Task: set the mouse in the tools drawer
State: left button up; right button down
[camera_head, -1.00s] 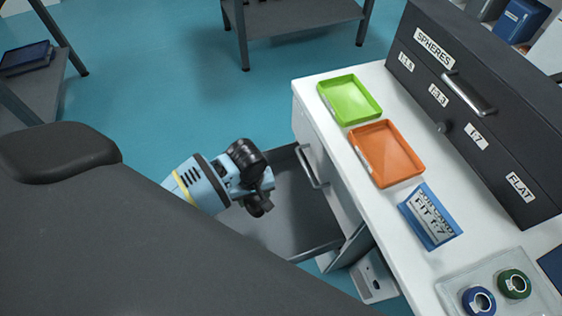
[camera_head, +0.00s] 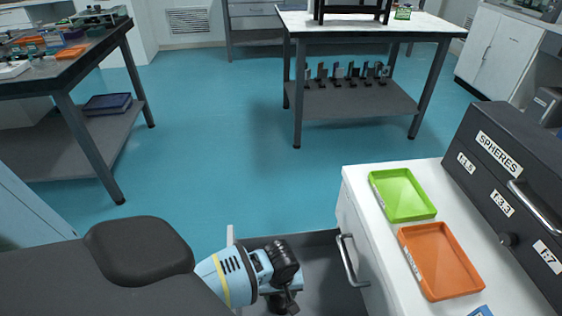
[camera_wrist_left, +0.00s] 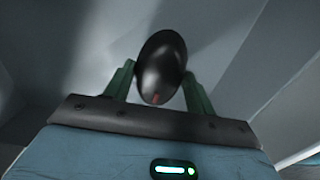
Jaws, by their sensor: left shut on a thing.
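The mouse (camera_wrist_left: 162,68) is dark, glossy and rounded, and sits between the two green fingers in the left wrist view. My left gripper (camera_wrist_left: 158,85) is shut on it. In the head view, my left gripper (camera_head: 284,300) is over the open grey drawer (camera_head: 325,262), at the left of the white cabinet. The mouse cannot be made out in the head view. Grey walls of the drawer show around the mouse in the wrist view. Whether it touches the drawer floor cannot be told. My right gripper is not in view.
A green tray (camera_head: 402,195) and an orange tray (camera_head: 441,262) lie on the white cabinet top (camera_head: 362,178). A dark cabinet (camera_head: 515,165) labelled SPHERES stands behind them. The blue floor (camera_head: 220,160) beyond is clear.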

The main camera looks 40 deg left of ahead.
aim_at(280, 299)
pick_arm(q)
notch_tip(280, 299, down, 3)
jog(key=shift+f+b, duration=0.2)
jog(key=shift+b, duration=0.4)
jog(key=shift+f, duration=0.15)
jog(key=shift+f, duration=0.1)
jog(key=o, duration=1)
